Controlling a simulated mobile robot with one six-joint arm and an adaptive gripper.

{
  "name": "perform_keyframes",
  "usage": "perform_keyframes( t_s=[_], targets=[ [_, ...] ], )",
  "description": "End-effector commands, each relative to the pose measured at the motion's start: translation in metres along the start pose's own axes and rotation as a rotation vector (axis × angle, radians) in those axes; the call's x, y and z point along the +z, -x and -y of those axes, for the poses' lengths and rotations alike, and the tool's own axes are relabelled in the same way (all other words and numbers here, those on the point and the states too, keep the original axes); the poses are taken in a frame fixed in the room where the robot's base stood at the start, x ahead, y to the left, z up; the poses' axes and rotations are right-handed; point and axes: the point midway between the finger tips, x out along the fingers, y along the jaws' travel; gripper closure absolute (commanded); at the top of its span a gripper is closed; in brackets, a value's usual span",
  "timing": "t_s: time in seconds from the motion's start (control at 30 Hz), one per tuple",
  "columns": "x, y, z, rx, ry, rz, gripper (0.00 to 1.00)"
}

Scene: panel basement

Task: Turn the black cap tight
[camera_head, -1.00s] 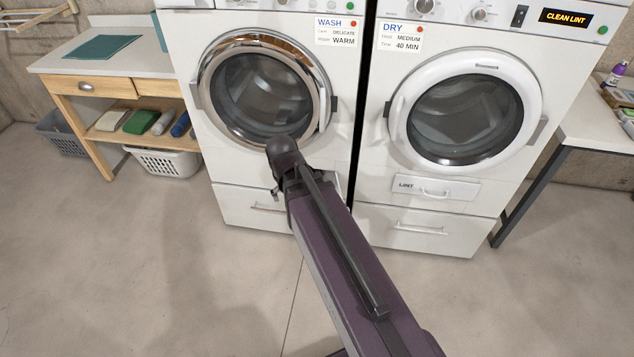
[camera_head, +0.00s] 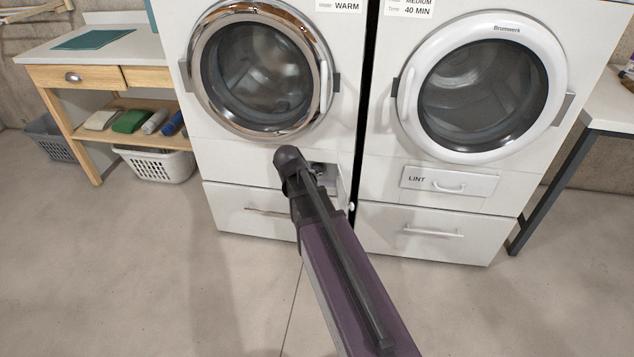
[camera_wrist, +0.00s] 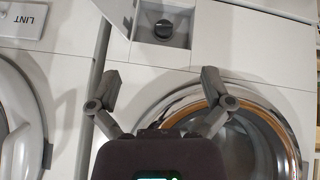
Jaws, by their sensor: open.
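The black cap (camera_wrist: 164,28) shows in the wrist view as a round knob inside a small recess (camera_wrist: 150,52) in the white washer front. In the head view the recess (camera_head: 331,188) is at the lower right of the washer, and the cap (camera_head: 318,169) is partly hidden behind my arm. My gripper (camera_wrist: 163,76) is open and empty in the wrist view, its two fingers spread wide. The cap lies above the gap between the fingertips in the picture, apart from both. In the head view my arm's end covers the fingers. I cannot tell whether the cap is tight.
The washer door (camera_head: 258,72) with a chrome ring is just above the recess. The dryer (camera_head: 440,215) stands to the right, with a lint drawer (camera_head: 449,182). A wooden bench (camera_head: 95,76) and a grey basket (camera_head: 160,165) are at left. The floor in front is clear.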

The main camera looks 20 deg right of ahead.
Motion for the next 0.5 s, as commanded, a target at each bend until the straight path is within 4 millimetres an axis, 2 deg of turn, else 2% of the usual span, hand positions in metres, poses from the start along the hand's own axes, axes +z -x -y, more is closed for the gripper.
perform_keyframes(
  t_s=[0.03,0.5],
  targets=[
    [0.003,-0.021,0.002,0.006,-0.012,-0.023,0.0],
    [-0.012,-0.113,0.004,0.033,-0.11,-0.239,0.0]
  ],
)
